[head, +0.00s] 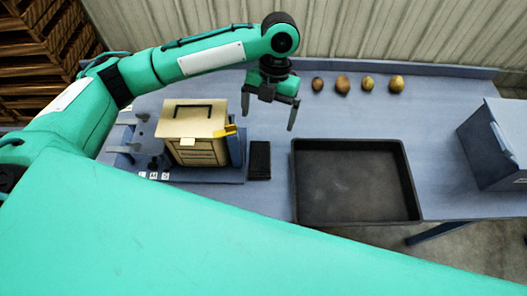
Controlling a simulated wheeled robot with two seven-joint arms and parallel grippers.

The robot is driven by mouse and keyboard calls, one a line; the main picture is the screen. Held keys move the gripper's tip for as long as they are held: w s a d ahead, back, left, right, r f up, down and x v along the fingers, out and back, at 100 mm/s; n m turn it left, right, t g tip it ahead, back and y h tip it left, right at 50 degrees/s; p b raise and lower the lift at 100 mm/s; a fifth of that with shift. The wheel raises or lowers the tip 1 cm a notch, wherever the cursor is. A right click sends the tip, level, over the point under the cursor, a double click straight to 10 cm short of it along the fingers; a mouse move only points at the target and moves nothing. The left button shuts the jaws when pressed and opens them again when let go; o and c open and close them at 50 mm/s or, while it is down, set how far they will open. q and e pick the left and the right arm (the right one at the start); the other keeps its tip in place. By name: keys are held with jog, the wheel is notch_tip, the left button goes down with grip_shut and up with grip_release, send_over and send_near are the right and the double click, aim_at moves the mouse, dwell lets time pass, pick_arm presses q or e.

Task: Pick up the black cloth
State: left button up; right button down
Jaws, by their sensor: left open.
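The black cloth (260,160) looks like a small dark folded rectangle. It lies flat on the blue table between the grader box and the black tray. My left gripper (268,117) hangs above the table, beyond the cloth in the picture, with its fingers pointing down. Its two fingers are spread apart with nothing between them, and they are clear of the cloth. My right gripper is not in the picture.
A beige box (194,118) with a black handle stands left of the cloth on a blue base. An empty black tray (355,212) lies to the right. Several potatoes (342,84) line the back. A blue-grey bin (495,145) stands far right.

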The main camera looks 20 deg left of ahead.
pick_arm(q)
jog(key=p, duration=0.2)
send_over(260, 156)
jog(key=w, duration=0.3)
notch_tip(260, 156, down, 8)
jog(key=shift+s+r, duration=0.15)
jog(key=shift+f, duration=0.2)
jog(key=shift+s+f, duration=0.25)
jog(key=x, duration=0.1)
jog(key=p+x, duration=0.1)
jog(key=x, duration=0.1)
jog(key=shift+s+d+f+p, duration=0.1)
jog(key=shift+s+f+p, duration=0.05)
jog(key=shift+s+p, duration=0.2)
jog(key=shift+s+f, duration=0.1)
jog(key=shift+f, duration=0.45)
jog(key=c, duration=1)
jog(key=shift+c, duration=0.6)
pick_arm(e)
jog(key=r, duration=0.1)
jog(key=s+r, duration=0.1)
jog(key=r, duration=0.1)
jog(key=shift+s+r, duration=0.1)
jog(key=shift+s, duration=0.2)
